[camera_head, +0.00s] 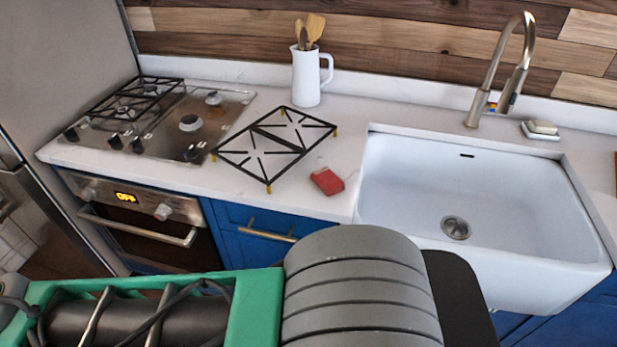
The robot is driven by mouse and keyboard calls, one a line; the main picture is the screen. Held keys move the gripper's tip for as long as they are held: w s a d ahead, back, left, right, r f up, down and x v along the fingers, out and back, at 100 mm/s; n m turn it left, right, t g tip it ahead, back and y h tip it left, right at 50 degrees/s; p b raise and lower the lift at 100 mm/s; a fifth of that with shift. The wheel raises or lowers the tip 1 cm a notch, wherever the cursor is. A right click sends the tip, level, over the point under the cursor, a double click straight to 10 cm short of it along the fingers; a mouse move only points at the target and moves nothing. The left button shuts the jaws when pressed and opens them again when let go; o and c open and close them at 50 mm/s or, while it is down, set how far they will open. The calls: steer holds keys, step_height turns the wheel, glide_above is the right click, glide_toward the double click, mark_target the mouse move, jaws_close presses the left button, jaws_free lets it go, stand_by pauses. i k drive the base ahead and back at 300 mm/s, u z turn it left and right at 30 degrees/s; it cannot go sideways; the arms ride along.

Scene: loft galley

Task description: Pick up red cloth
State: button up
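The red cloth (327,181) is a small folded block on the white counter. It lies near the counter's front edge, just left of the sink and just right of a black grate. Part of my arm, green and grey, fills the bottom of the head view, in front of the counter and well short of the cloth. The fingers of my gripper are not in view. Nothing covers the cloth.
The black burner grate (274,145) rests on the counter beside the cloth. A white pitcher (306,78) with wooden utensils stands behind it. The white sink (392,190) and faucet (478,104) are right, the stove (165,135) left. Counter (345,140) around the cloth is bare.

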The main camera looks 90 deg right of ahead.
mark_target(325, 179)
steer(key=z, duration=3)
steer(key=i, duration=0.45)
steer(key=z, duration=0.35)
steer(key=k, duration=1.5)
steer(key=u, duration=0.7)
steer(key=i, duration=1.45)
steer(key=z, duration=0.2)
